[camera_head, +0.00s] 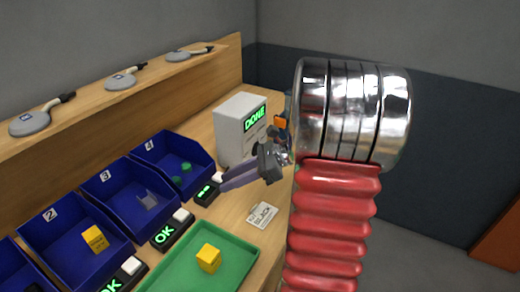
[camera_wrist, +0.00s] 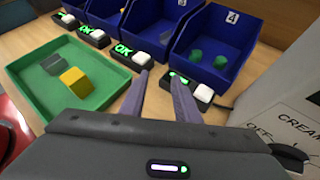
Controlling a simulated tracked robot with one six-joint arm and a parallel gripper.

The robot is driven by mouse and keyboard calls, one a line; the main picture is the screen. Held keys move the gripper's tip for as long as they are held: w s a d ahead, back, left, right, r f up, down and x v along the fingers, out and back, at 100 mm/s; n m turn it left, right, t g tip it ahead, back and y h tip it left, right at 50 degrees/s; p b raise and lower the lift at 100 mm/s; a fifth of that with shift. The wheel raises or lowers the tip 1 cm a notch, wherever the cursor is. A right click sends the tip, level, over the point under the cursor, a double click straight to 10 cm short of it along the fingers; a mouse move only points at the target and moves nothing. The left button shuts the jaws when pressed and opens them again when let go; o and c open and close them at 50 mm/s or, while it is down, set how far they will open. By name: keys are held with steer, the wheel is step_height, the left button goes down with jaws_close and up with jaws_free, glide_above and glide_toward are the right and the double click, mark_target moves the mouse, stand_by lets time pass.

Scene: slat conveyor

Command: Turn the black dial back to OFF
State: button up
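The white box (camera_head: 232,133) stands on the bench, with a lit green DONE display (camera_head: 255,118) on its front. In the wrist view the box (camera_wrist: 270,75) is at the right, with the printed words OFF and CREAM on its face. The black dial (camera_wrist: 290,156) shows below these words, partly cut off by my gripper body; I cannot tell which mark it points to. My gripper (camera_head: 222,180) is in front of the box, low over the bench. Its two fingers are apart and empty in the wrist view (camera_wrist: 160,77), left of the dial and not touching it.
Blue bins (camera_head: 172,158), numbered, line the left side, with small lit boxes before them. A green tray (camera_head: 225,245) holds a yellow cube (camera_head: 208,258) and, in the wrist view, a grey piece (camera_wrist: 54,65). A white card (camera_head: 262,215) lies on the bench.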

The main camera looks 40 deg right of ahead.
steer(key=d+m+t, duration=0.1)
steer(key=d+m, duration=0.1)
steer(key=d, duration=0.2)
steer(key=s+d+f+m+t, duration=0.1)
steer(key=d+m+t, duration=0.1)
steer(key=d, duration=0.2)
steer(key=d+f+m+t, duration=0.1)
steer(key=d+m+t, duration=0.1)
steer(key=d+m, duration=0.1)
steer(key=shift+s+d+f+h, duration=0.1)
steer(key=shift+d+h, duration=0.1)
steer(key=shift+d, duration=0.25)
steer(key=shift+s+d+f+h, duration=0.1)
steer(key=shift+d+h, duration=0.1)
steer(key=shift+d, duration=0.25)
steer(key=s+d+f+m+t+h, duration=0.1)
steer(key=d+m, duration=0.1)
steer(key=d, duration=0.2)
steer(key=s+d+f+m+t+h, duration=0.1)
steer(key=s+d+m+t, duration=0.1)
steer(key=d+m, duration=0.1)
steer(key=s+d+f+m+t+h, duration=0.1)
steer(key=s+d+m, duration=0.1)
steer(key=d, duration=0.3)
steer(key=shift+s+t+h, duration=0.2)
steer(key=shift+t+h, duration=0.1)
steer(key=x, duration=1.3)
steer(key=shift+w+a, duration=0.1)
steer(key=shift+w, duration=0.3)
steer(key=shift+c, duration=0.4)
